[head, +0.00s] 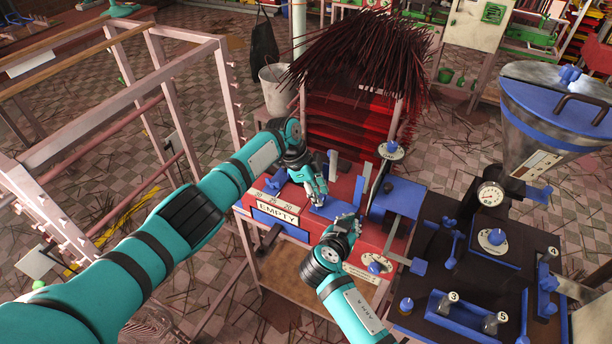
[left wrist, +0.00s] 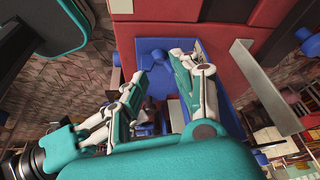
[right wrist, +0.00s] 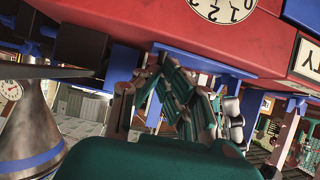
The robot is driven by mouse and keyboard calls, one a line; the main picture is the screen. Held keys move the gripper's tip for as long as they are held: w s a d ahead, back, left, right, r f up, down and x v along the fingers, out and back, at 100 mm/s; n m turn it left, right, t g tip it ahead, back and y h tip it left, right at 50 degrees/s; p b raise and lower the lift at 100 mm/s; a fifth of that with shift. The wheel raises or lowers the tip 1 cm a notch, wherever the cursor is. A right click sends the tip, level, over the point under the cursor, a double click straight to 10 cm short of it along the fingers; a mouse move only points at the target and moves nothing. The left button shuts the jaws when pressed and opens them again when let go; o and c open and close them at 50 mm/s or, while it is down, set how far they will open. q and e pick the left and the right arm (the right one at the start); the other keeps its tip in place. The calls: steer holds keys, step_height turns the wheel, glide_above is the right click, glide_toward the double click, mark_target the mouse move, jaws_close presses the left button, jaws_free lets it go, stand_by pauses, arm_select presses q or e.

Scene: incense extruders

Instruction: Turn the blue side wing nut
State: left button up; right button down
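A blue winged piece (left wrist: 155,82), which looks like a wing nut, shows between the fingertips in the left wrist view, against a blue plate on the red machine (head: 377,241). My left gripper (head: 320,195) is over the machine's top, just behind the EMPTY label. Its fingers (left wrist: 154,76) are apart; contact with the blue piece is unclear. My right gripper (head: 352,222) is low at the machine's front, right of the label. In the right wrist view its fingertips (right wrist: 158,66) are close together below the red face, by blue parts. A grip there cannot be made out.
A numbered dial (head: 376,264) is on the machine's front. A blue-and-black bench (head: 462,275) with gauges and a metal hopper (head: 555,105) stands right. A pale rack (head: 150,75) is left. Dark incense sticks (head: 360,60) are piled behind. My two grippers are close together.

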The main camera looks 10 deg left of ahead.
arm_select(q)
steer(key=shift+d+f, duration=0.2)
steer(key=shift+f, duration=0.15)
steer(key=shift+s+f, duration=0.25)
steer(key=shift+f, duration=0.3)
steer(key=shift+f+n+t, duration=0.25)
steer(key=shift+n+t, duration=0.35)
steer(key=shift+n, duration=0.8)
steer(key=n, duration=0.2)
steer(key=n+t+y, duration=0.1)
steer(key=n, duration=0.2)
steer(key=shift+d+t, duration=0.1)
steer(key=shift+t, duration=0.2)
steer(key=v, duration=1.2)
steer(key=shift+r, duration=0.25)
steer(key=shift+w+d, duration=0.1)
steer(key=shift+w, duration=0.1)
